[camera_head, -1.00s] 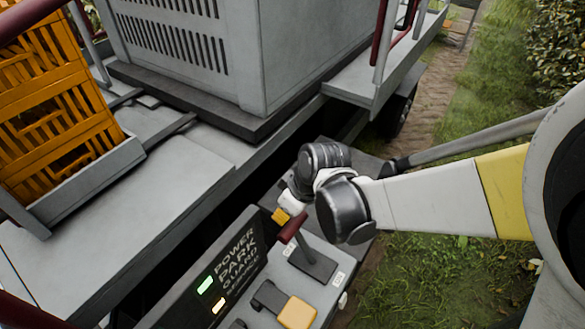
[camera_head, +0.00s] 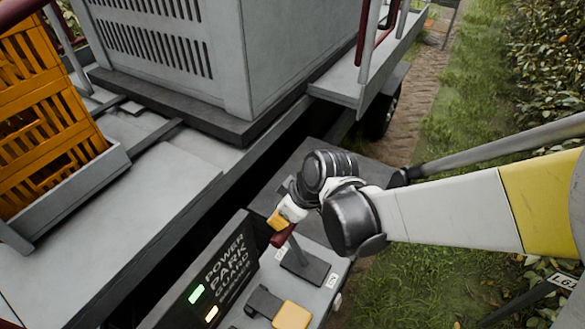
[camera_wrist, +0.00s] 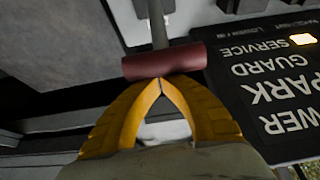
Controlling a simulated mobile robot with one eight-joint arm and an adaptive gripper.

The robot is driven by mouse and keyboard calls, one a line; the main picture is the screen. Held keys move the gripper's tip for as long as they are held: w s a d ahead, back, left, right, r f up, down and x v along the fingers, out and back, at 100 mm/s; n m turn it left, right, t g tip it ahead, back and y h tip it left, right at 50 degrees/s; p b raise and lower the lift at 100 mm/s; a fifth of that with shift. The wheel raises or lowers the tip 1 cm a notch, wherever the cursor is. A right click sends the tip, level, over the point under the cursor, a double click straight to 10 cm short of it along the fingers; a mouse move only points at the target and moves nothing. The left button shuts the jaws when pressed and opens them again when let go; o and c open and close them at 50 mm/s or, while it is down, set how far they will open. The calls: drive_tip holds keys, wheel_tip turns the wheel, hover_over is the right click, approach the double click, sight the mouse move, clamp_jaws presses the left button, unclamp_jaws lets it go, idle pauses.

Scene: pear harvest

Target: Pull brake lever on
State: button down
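The brake lever has a dark red cylindrical handle (camera_head: 282,238) on a thin metal stem, which rises from a dark slot plate (camera_head: 305,268) on the control console. The stem leans to the left in the head view. My gripper (camera_head: 275,221), with yellow fingers, is right at the handle, on its upper left side. In the wrist view the handle (camera_wrist: 165,61) lies crosswise just beyond my fingertips (camera_wrist: 160,83). The fingertips meet with nothing between them. They overlap or touch the handle's edge; I cannot tell which.
A black panel (camera_head: 222,275) reading POWER, PARK, GUARD, SERVICE stands left of the lever, with green and orange lights lit. A second lever with a yellow pad (camera_head: 292,315) is nearer. The grey platform (camera_head: 150,200) carries orange crates (camera_head: 45,130). Grass lies at right.

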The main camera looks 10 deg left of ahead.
drive_tip(key=s+d+t+y+b, duration=0.1)
drive_tip(key=s+d+y+b, duration=0.1)
drive_tip(key=d+b, duration=0.3)
drive_tip(key=s+d+r+t+y+b, duration=0.1)
drive_tip(key=s+d+y+b, duration=0.1)
drive_tip(key=d+y+b, duration=0.3)
drive_tip(key=d, duration=0.4)
drive_tip(key=shift+r, duration=0.2)
drive_tip(key=shift+s+f, duration=0.1)
drive_tip(key=shift+f, duration=0.05)
wheel_tip(320, 180, up, 3)
drive_tip(key=a+p, duration=0.2)
drive_tip(key=a, duration=0.1)
drive_tip(key=s+d+r, duration=0.1)
drive_tip(key=d+r, duration=0.1)
drive_tip(key=d, duration=0.7)
drive_tip(key=shift+s+d+p, duration=0.15)
drive_tip(key=shift+s+p, duration=0.2)
drive_tip(key=shift+p, duration=0.1)
